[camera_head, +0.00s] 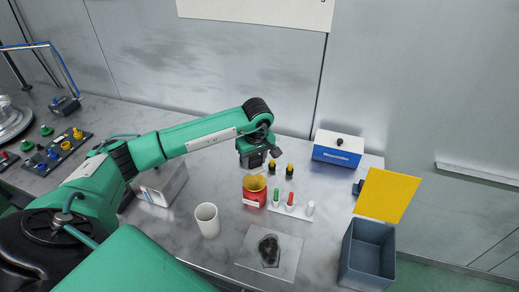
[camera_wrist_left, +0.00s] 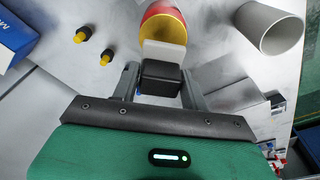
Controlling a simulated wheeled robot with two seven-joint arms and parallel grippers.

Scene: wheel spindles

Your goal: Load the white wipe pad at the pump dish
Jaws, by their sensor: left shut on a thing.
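My left gripper (camera_head: 254,160) is above the red pump can with a yellow dish top (camera_head: 254,193). In the left wrist view its fingers (camera_wrist_left: 160,86) are shut on a black block (camera_wrist_left: 160,78). The white wipe pad (camera_wrist_left: 164,53) is at the far end of that block. The pad overlaps the near edge of the yellow dish (camera_wrist_left: 163,28) in that view. I cannot tell whether it touches the dish. In the head view the pad is hard to make out under the gripper. My right gripper is not in view.
A white cup (camera_head: 207,220) stands left of the can. A rack with colored tubes (camera_head: 290,208) is to its right, with two yellow-black knobs (camera_head: 289,171) behind. A plate with a dark stain (camera_head: 268,253) lies in front. A grey bin (camera_head: 368,254) is at right.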

